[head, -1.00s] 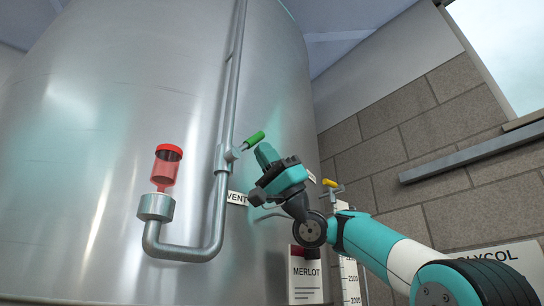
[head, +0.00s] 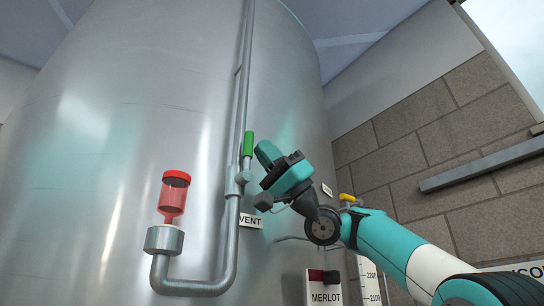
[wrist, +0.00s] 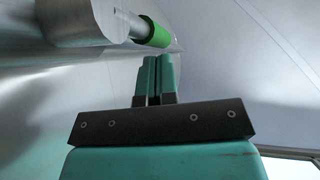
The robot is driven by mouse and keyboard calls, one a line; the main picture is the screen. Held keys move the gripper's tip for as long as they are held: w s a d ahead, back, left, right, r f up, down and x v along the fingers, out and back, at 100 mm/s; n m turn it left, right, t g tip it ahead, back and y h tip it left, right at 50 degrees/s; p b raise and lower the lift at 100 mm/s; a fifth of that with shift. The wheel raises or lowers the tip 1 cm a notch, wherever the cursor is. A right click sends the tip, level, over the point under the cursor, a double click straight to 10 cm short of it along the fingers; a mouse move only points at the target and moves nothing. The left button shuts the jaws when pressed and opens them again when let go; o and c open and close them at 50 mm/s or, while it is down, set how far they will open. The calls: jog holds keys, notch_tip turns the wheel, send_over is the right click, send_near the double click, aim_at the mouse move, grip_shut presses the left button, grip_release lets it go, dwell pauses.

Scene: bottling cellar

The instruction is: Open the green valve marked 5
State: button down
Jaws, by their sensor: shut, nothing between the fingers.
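The valve (head: 238,180) sits on the vertical steel pipe up the tank's front, in the head view. Its lever's green grip (head: 248,144) points up, roughly in line with the pipe. A plate below reads VENT (head: 250,221); I see no number 5. My gripper (head: 263,152) is shut and empty, just right of the green grip. In the wrist view, the closed fingers (wrist: 154,72) are just below the green grip (wrist: 154,34); whether they touch it I cannot tell.
The big steel tank (head: 100,130) fills the left and middle. A red-capped airlock (head: 174,192) stands left of the pipe. A yellow-handled valve (head: 347,197) and MERLOT sign (head: 325,290) are near my arm. A rail (head: 480,165) crosses the block wall at right.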

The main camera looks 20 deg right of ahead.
jog(key=shift+s+a+r, duration=0.25)
jog(key=shift+a+r, duration=0.05)
jog(key=shift+a, duration=0.05)
dwell(0.5)
jog(key=w+d+p, duration=0.1)
jog(key=w+d, duration=0.1)
jog(key=d, duration=1.2)
jog(key=shift+w+d+p, duration=0.15)
jog(key=shift+w+p, duration=0.15)
jog(key=shift+p, duration=0.1)
